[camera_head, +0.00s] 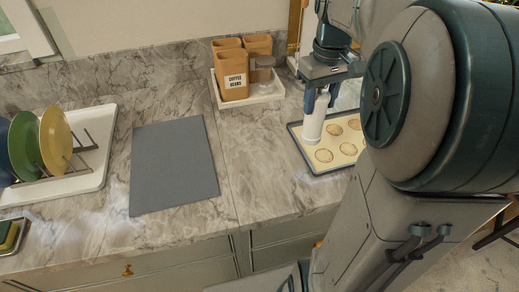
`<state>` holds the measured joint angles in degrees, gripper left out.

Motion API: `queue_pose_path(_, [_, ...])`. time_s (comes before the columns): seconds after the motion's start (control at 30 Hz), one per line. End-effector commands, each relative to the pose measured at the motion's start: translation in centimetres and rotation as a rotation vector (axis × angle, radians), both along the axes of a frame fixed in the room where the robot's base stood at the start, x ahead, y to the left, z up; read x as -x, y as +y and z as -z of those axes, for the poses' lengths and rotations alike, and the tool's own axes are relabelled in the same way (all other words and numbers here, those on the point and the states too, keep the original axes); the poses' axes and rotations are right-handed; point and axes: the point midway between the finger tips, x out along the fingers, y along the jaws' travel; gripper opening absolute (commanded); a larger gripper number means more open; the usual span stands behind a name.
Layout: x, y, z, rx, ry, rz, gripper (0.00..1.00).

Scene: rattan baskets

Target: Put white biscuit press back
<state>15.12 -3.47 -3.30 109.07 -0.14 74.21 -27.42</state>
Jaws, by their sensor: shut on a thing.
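The white biscuit press (314,120) is a pale, upright cylinder in the right half of the head view. My gripper (322,90) points down and is shut on its upper part. The press is over the left part of a baking tray (312,165) with a dark rim and several round biscuits (324,155) on a cream sheet. I cannot tell whether the bottom of the press touches the tray. My arm hides the right part of the tray.
A white tray (262,99) with brown canisters (233,75), one labelled coffee beans, stands at the back. A grey mat (172,165) lies flat on the marble counter. A dish rack with plates (56,140) stands at left. Bare counter (255,165) lies between mat and baking tray.

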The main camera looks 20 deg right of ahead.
Motion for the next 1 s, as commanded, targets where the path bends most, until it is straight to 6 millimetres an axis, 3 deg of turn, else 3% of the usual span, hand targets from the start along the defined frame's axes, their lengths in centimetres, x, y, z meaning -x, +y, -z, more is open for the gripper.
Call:
queue_pose_path(0.13, [-0.3, 1.5, 0.7, 0.0, 0.001, -0.006, 0.21])
queue_pose_path(0.4, [-1.3, 7.6, 4.3, 0.0, 0.004, -0.011, 0.21])
queue_pose_path(0.6, [-2.0, 10.7, 6.4, 0.0, 0.002, -0.005, 0.21])
queue_pose_path(0.77, [-2.1, 11.4, 7.2, 0.0, 0.001, 0.0, 0.21])
queue_pose_path(1.0, [-2.1, 11.5, 10.5, -0.001, 0.003, 0.0, 0.21])
